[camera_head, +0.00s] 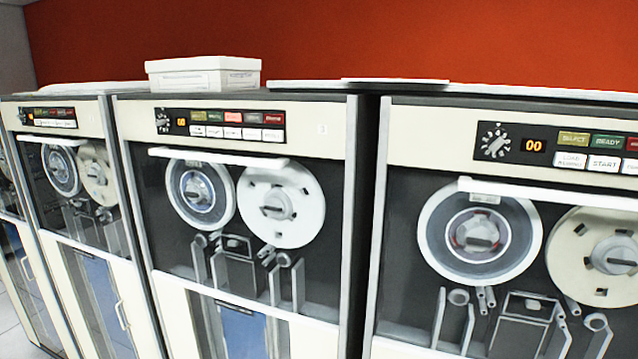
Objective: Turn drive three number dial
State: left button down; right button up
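Several tape drive cabinets stand side by side, each with a number dial at the left end of its top control panel. The middle cabinet (335,180) has a small mark at its top right that looks like a 3, too small to be sure. Its number dial (162,121) sits left of a small amber display (181,122), whose digits I cannot read. The right cabinet (430,118) has a larger-looking number dial (493,141) beside an amber display (534,145) reading 00. The left cabinet's number dial (23,117) is small. Neither of my grippers is in view.
A white box (203,75) sits on top of the middle cabinet, and flat white sheets (345,83) lie to its right. Pale horizontal handle bars (217,157) stick out below the panels. A dark gap separates the middle and right cabinets. A red wall stands behind.

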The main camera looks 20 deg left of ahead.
aim_at(163, 122)
jog(key=k+u, duration=0.15)
jog(key=u, duration=1.2)
